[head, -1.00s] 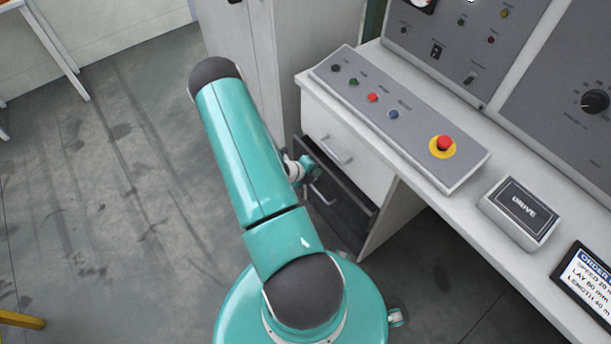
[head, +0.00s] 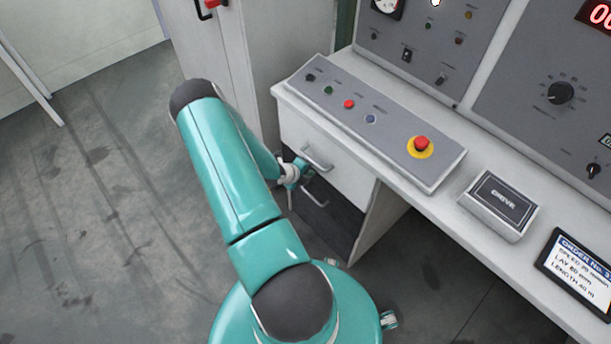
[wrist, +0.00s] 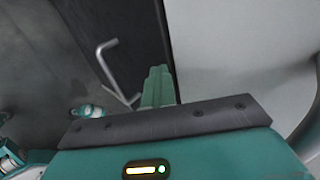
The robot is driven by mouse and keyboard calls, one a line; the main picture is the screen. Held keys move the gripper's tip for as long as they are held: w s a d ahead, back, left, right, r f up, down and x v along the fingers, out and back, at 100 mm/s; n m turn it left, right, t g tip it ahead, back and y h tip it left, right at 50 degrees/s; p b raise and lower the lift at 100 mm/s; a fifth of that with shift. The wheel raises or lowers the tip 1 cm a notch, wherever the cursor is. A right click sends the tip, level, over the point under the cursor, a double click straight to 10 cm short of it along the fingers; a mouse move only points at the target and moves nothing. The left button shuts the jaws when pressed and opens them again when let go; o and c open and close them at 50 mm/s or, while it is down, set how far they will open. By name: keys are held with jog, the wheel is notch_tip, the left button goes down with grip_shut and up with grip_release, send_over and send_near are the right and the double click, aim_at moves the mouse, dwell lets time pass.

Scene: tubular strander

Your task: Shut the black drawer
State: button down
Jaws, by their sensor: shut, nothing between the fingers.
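The black drawer (head: 330,226) is the dark lower front in the white desk pedestal, below a white drawer (head: 325,160). In the head view its front looks about level with the pedestal, and no open interior shows. Its pale bar handle (head: 314,194) shows beside my gripper (head: 303,168), which is partly hidden by my arm. In the wrist view my gripper's fingers (wrist: 158,72) are together and empty. They point at the black drawer front (wrist: 130,45) near its edge, with the handle (wrist: 106,65) to their left. Whether they touch it I cannot tell.
A control box (head: 375,125) with buttons and a red emergency stop lies on the white desk above the drawers. A tall grey cabinet (head: 235,70) stands left of the pedestal. Open floor (head: 90,220) lies to the left.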

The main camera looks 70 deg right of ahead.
jog(key=shift+s+d, duration=0.1)
jog(key=shift+d, duration=0.2)
jog(key=w+a+f+v, duration=0.1)
jog(key=a+f+v, duration=0.1)
jog(key=v, duration=1.1)
jog(key=shift+a, duration=0.15)
jog(key=shift+w, duration=0.1)
jog(key=w+a+r+m+t+y, duration=0.1)
jog(key=w+a+r+m, duration=0.4)
jog(key=r, duration=0.4)
jog(key=w+a+r+m+t, duration=0.2)
jog(key=w+a+r+m, duration=0.25)
jog(key=r+m, duration=0.3)
jog(key=w+a+r+m+t+y, duration=0.1)
jog(key=w+a+r+m, duration=0.4)
jog(key=r, duration=0.4)
jog(key=s+a+r+m+t+y, duration=0.2)
jog(key=s+a+r+m, duration=0.1)
jog(key=a+r, duration=0.3)
jog(key=s+a+r+m+t+y, duration=0.2)
jog(key=a+r+m, duration=0.3)
jog(key=a, duration=0.6)
jog(key=s+a+r+m+t+y, duration=0.1)
jog(key=s+a+r+m+y, duration=0.1)
jog(key=s+a+r+m, duration=0.2)
jog(key=a+r+m, duration=0.1)
jog(key=a+r, duration=0.2)
jog(key=a, duration=0.2)
jog(key=shift+a+r+t, duration=0.2)
jog(key=shift+r+t, duration=0.2)
